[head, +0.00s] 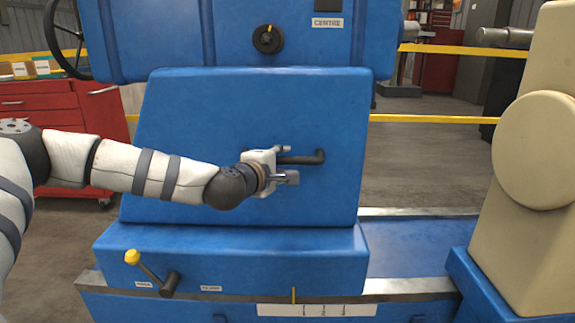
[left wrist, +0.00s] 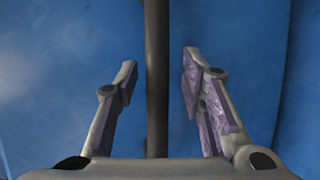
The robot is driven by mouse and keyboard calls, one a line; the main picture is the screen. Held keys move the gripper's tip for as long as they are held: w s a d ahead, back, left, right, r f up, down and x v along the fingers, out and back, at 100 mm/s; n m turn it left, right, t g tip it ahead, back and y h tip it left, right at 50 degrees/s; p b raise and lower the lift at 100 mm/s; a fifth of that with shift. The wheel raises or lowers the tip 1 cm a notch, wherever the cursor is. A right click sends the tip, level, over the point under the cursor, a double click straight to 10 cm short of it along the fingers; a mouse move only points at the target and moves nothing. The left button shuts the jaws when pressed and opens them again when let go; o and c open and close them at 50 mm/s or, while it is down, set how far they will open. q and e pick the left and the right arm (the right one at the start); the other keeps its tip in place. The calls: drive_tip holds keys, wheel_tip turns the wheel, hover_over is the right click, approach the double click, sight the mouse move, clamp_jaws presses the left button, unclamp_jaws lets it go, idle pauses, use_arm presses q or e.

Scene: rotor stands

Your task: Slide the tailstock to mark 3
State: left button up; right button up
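The blue tailstock (head: 240,120) stands on the bed rails in the middle of the head view. A dark horizontal push bar (head: 303,158) is fixed to its face; it runs upright through the left wrist view (left wrist: 157,85). My left gripper (head: 284,165) is at this bar. In the left wrist view its fingers (left wrist: 160,62) are open, one on each side of the bar, with gaps between. A lever with a yellow knob (head: 132,257) is on the tailstock base at lower left. My right gripper is out of view.
A beige block with a round boss (head: 548,150) stands on a blue base at the right. Bare bed (head: 415,262) shows between it and the tailstock. A red tool cabinet (head: 45,105) is behind at left. Yellow rails (head: 435,119) cross behind.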

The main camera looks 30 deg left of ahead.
use_arm(q)
drive_tip(key=shift+w+r, duration=0.1)
drive_tip(key=shift+w, duration=0.25)
drive_tip(key=shift+c, duration=0.5)
clamp_jaws()
drive_tip(key=shift+d, duration=0.1)
drive_tip(key=w+d+b, duration=0.1)
drive_tip(key=w+d, duration=0.7)
drive_tip(key=d, duration=0.5)
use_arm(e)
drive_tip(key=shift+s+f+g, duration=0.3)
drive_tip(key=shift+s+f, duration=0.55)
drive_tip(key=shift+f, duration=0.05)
use_arm(q)
drive_tip(key=shift+d+r, duration=0.1)
